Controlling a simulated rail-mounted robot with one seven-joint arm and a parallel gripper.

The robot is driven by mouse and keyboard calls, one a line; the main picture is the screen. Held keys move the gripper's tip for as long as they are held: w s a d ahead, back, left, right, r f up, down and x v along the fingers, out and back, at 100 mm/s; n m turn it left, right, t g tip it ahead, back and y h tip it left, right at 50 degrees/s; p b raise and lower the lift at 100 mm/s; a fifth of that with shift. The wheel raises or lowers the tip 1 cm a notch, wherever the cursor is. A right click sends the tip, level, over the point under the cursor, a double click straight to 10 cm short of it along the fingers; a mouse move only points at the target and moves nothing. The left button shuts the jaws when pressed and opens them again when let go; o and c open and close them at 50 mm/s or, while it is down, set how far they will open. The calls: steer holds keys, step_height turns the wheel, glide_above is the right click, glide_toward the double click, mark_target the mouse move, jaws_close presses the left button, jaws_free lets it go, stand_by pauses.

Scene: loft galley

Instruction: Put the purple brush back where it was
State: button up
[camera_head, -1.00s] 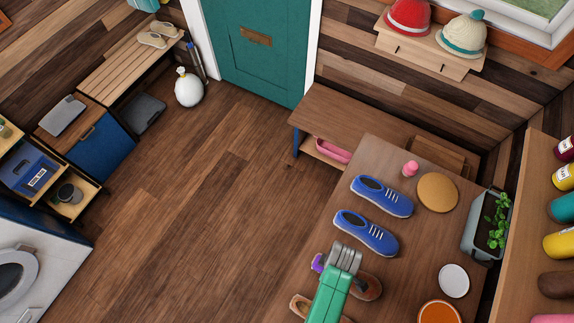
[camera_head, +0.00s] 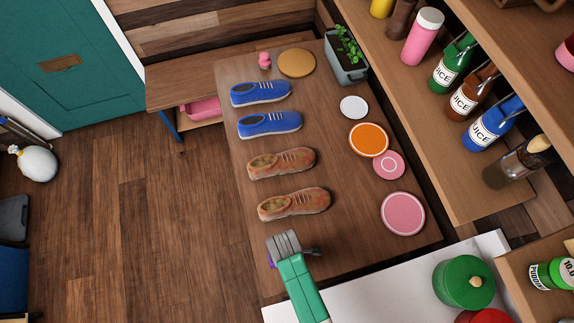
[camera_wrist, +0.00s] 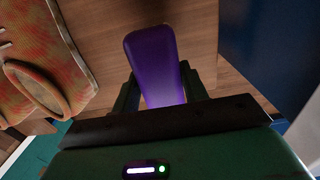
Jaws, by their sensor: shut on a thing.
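The purple brush (camera_wrist: 153,62) is between the fingers of my gripper (camera_wrist: 160,92) in the wrist view, and the gripper is shut on it. In the head view only a small purple part of the brush (camera_head: 271,261) shows beside my gripper (camera_head: 284,245); the rest is hidden. My gripper is over the near left end of the wooden table (camera_head: 345,225), just in front of the nearer brown shoe (camera_head: 294,204). I cannot tell whether the brush touches the table.
Another brown shoe (camera_head: 281,162) and two blue shoes (camera_head: 270,124) line the table's left side. An orange disc (camera_head: 368,139), two pink discs (camera_head: 403,214) and a white disc (camera_head: 354,107) lie right. A white counter (camera_head: 375,285) adjoins the near edge. Shelves with bottles stand right.

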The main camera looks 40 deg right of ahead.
steer(key=shift+f+b, duration=0.45)
steer(key=shift+f, duration=2.2)
steer(key=shift+f, duration=0.2)
steer(key=o, duration=1)
steer(key=shift+c, duration=0.2)
step_height(320, 180, up, 12)
steer(key=shift+a+r+p, duration=0.15)
steer(key=shift+r+p, duration=0.1)
steer(key=shift+p, duration=0.95)
